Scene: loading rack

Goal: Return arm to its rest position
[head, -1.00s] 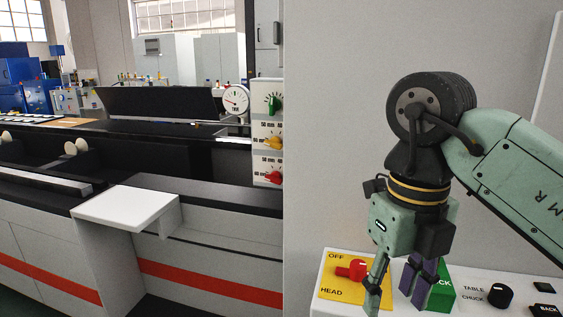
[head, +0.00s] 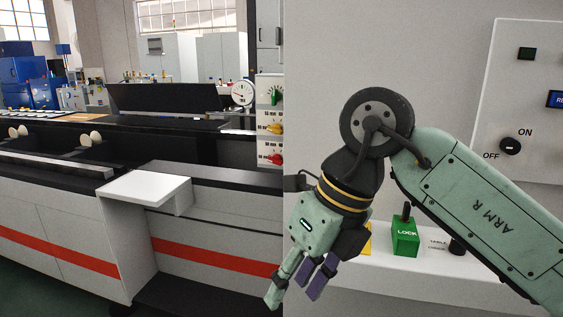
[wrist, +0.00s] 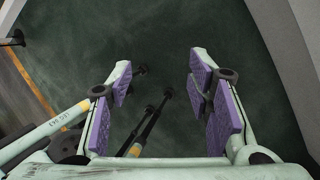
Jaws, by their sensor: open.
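My gripper (head: 295,288) hangs at the lower middle of the head view, pointing down and tilted a little to the left. Its fingers are apart and hold nothing. My arm reaches in from the right edge of the head view, in front of the grey wall.
A white ledge carries a green LOCK block (head: 405,238) with a black lever and a black knob (head: 457,246). A white panel (head: 530,100) with an ON/OFF knob is on the wall. At left stands a machine with a white shelf (head: 145,188) and a dial gauge (head: 242,93).

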